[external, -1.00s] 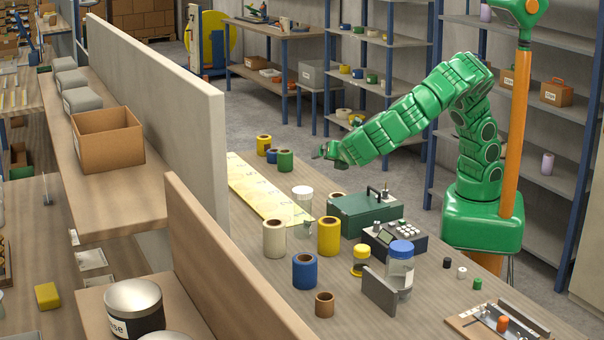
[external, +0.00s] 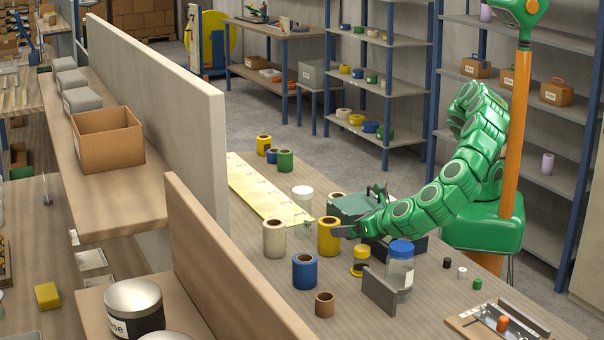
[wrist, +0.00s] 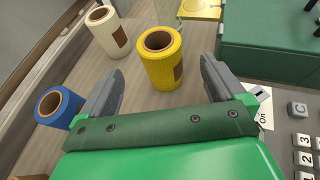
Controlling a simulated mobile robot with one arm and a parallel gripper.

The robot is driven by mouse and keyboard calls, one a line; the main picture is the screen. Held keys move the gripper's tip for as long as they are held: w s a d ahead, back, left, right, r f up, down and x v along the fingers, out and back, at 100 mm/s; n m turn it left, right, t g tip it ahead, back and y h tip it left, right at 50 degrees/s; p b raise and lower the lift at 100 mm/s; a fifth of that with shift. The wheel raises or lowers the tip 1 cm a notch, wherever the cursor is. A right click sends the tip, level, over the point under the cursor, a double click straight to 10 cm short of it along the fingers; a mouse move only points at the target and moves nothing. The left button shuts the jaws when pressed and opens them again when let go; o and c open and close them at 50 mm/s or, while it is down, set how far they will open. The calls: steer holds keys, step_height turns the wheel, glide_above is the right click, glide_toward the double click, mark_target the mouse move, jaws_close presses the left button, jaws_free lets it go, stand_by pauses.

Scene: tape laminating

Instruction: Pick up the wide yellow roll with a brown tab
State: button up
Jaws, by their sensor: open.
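The wide yellow roll (external: 328,238) stands upright on the bench, and in the wrist view (wrist: 160,72) its brown tab shows on the right side. My gripper (external: 344,231) is low at the right of this roll in the external view. In the wrist view my gripper (wrist: 160,67) is open and empty, one finger to each side, with the yellow roll ahead between them. I see a gap between each finger and the roll. The roll's top hole is in plain view.
A cream roll (external: 274,240), with a brown tab in the wrist view (wrist: 105,33), and a blue roll (external: 304,272) stand to the left. A green case (wrist: 262,52) and a keypad device (wrist: 304,140) are on the right. A clear jar (external: 399,268) stands near my arm.

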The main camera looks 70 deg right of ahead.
mark_target(329, 227)
steer(key=shift+x, duration=4.2)
steer(key=c, duration=1.1)
